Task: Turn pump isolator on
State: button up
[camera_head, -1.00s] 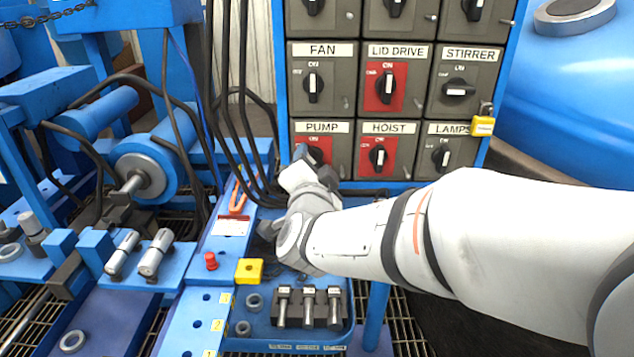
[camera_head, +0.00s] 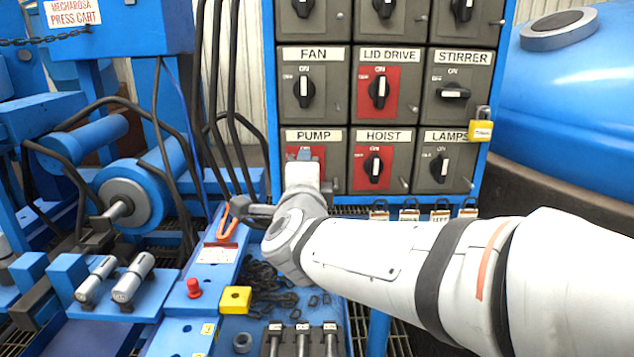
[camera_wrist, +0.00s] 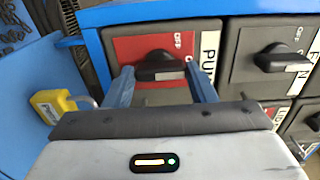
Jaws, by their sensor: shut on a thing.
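The pump isolator is a red-faced switch box (camera_head: 292,154) under the PUMP label, at the lower left of the grey switch panel. In the head view, my gripper (camera_head: 303,160) is in front of it and hides its knob. In the wrist view, the black pump knob (camera_wrist: 160,66) sits on the red plate (camera_wrist: 128,47), between the two blue fingers of my gripper (camera_wrist: 162,85). The gripper is shut on the knob. The knob's handle lies roughly the same way as the fan knob (camera_wrist: 282,57) beside it.
The hoist switch (camera_head: 373,167) is right of the pump and the fan switch (camera_head: 304,88) above it. Padlocks (camera_head: 409,213) hang below the panel. Dark cables (camera_head: 236,110) run close on the left. A yellow padlock (camera_wrist: 52,105) shows in the wrist view.

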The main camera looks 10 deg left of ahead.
dwell(0.5)
jog(key=o, duration=1)
jog(key=shift+p+v, duration=1.25)
jog(key=shift+v, duration=2.6)
jog(key=shift+d, duration=0.1)
